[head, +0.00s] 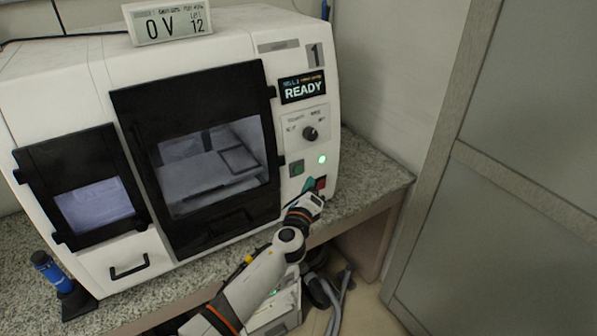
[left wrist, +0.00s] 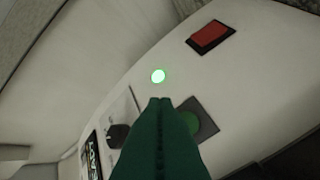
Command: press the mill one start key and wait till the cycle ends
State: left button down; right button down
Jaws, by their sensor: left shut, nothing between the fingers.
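Mill one (head: 225,45) is a white machine marked 1, with its dark front door closed. Its display (head: 303,87) reads READY. The green start key (head: 296,169) sits on a dark square plate below the knob; in the left wrist view the key (left wrist: 191,122) is partly hidden by my fingers. A green lamp (head: 322,160) is lit beside it, also in the left wrist view (left wrist: 158,76). My left gripper (head: 308,185) is shut and empty, its green fingertips (left wrist: 160,101) below the key in the head view. I cannot tell whether they touch the panel. My right gripper is out of view.
A red key (left wrist: 210,37) is near the lamp. The control knob (head: 310,133) is above the start key. A small sign (head: 167,22) stands on the machine. A blue-handled tool (head: 50,268) stands at left on the granite counter (head: 373,178). A grey door (head: 530,130) is at right.

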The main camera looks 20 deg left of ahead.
aim_at(298, 169)
pick_arm(q)
jog(key=shift+w+a+b, duration=0.35)
jog(key=shift+w+a, duration=0.65)
jog(key=shift+a, duration=0.3)
jog(key=shift+f, duration=0.1)
dwell(1.0)
jog(key=shift+w+a, duration=0.25)
jog(key=shift+a, duration=0.05)
